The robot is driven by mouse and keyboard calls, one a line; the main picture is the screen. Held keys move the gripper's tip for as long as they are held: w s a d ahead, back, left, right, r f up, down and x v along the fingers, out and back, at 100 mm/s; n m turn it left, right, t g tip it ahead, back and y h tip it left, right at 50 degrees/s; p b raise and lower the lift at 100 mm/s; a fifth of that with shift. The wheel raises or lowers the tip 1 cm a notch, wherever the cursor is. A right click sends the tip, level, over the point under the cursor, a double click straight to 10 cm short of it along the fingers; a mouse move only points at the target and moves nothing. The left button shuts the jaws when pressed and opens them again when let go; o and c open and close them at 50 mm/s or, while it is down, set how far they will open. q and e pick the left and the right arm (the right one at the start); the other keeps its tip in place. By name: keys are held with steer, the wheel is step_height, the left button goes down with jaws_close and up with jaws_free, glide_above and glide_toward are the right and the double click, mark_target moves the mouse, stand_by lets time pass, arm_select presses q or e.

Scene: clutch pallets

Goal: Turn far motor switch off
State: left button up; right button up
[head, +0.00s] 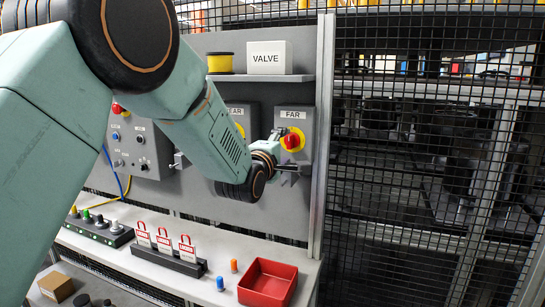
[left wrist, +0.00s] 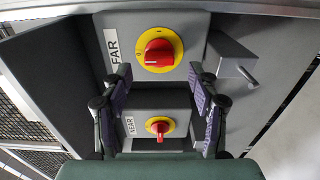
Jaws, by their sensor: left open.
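The far motor switch is a red knob (head: 291,141) on a yellow disc, on a grey box labelled FAR (head: 300,122) at the right end of the panel. It also shows in the left wrist view as a red knob (left wrist: 158,53) with a "0" mark on the left of its disc. My left gripper (head: 287,158) is open and empty in front of the FAR box, by the knob. In the left wrist view my open fingers (left wrist: 160,76) stand apart, with the knob just beyond and between their tips. I see no clear contact. My right gripper is out of view.
Beside it is a second switch (left wrist: 160,126), its box partly hidden by my arm in the head view. A shelf above holds a VALVE box (head: 266,57) and a yellow-black spool (head: 220,63). Below are red-tagged locks (head: 165,240) and a red tray (head: 267,283). Mesh fencing stands right.

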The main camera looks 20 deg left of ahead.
arm_select(q)
steer(key=s, duration=0.8)
steer(key=shift+s+a, duration=0.2)
steer(key=shift+s, duration=0.05)
steer(key=shift+w, duration=0.1)
steer(key=s+f+m+g+b, duration=0.25)
steer(key=s+f+m, duration=0.25)
steer(key=f, duration=0.7)
steer(key=s+f+m+g+b, duration=0.1)
steer(key=s+f+m+g, duration=0.35)
steer(key=f, duration=0.65)
steer(key=s+f+m+g+b, duration=0.2)
steer(key=s+f+m, duration=0.35)
steer(key=f, duration=0.65)
steer(key=s+f+m+g+b, duration=0.1)
steer(key=s+f+g+b, duration=0.3)
steer(key=s+f, duration=0.9)
steer(key=s+f+m+g+b, duration=0.1)
steer(key=s+f+g+b, duration=0.3)
steer(key=s+f, duration=0.8)
steer(key=s+g, duration=0.1)
steer(key=s, duration=0.4)
steer(key=shift+s+a+f+y+b, duration=0.25)
steer(key=shift+a+f+y+b, duration=0.05)
steer(key=shift+f+b, duration=0.1)
